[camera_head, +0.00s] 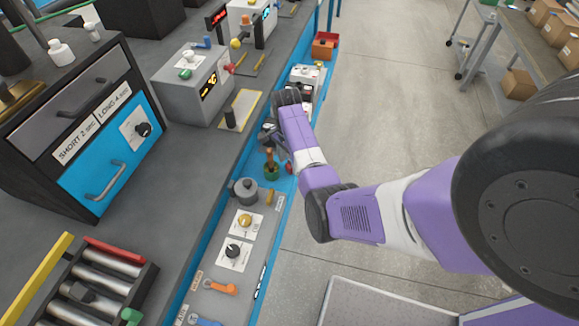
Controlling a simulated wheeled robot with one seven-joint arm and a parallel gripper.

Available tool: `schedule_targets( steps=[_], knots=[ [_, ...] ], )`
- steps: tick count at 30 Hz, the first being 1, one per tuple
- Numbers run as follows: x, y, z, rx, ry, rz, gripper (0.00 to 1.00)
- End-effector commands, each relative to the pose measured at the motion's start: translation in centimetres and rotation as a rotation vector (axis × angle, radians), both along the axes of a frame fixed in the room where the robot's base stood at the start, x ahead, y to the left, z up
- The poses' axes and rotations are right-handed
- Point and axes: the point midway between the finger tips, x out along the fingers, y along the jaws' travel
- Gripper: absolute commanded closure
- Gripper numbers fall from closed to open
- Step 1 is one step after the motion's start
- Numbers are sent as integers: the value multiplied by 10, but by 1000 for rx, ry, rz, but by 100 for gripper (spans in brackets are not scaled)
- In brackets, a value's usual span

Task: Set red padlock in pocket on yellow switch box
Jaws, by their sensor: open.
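My gripper (271,139) is dark and small in the picture, at the end of my purple and white arm, low over the blue-edged ledge along the bench. It is open; I see nothing held, though its fingertips are partly hidden. A small red object (289,168), possibly the red padlock, shows just below and right of my gripper, beside a green-based brown-handled piece. It is too small to identify surely. A yellow knob on a white plate (245,223) sits nearer on the ledge. I cannot tell whether this is the yellow switch box, and no pocket is clear.
A grey box with a display (195,86) and a blue-fronted drawer cabinet (104,150) stand on the bench. A grey pot (245,191) and an orange lever (221,287) are on the ledge. A red bin (325,45) is beyond.

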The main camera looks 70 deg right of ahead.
Motion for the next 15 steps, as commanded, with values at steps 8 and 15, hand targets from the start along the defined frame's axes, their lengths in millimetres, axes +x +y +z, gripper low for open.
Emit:
schedule_targets(
  steps=[8,15],
  knots=[
    [0,0,-5,-2,-1,0,43],
    [0,0,-4,-2,-1,0,86]
  ],
)
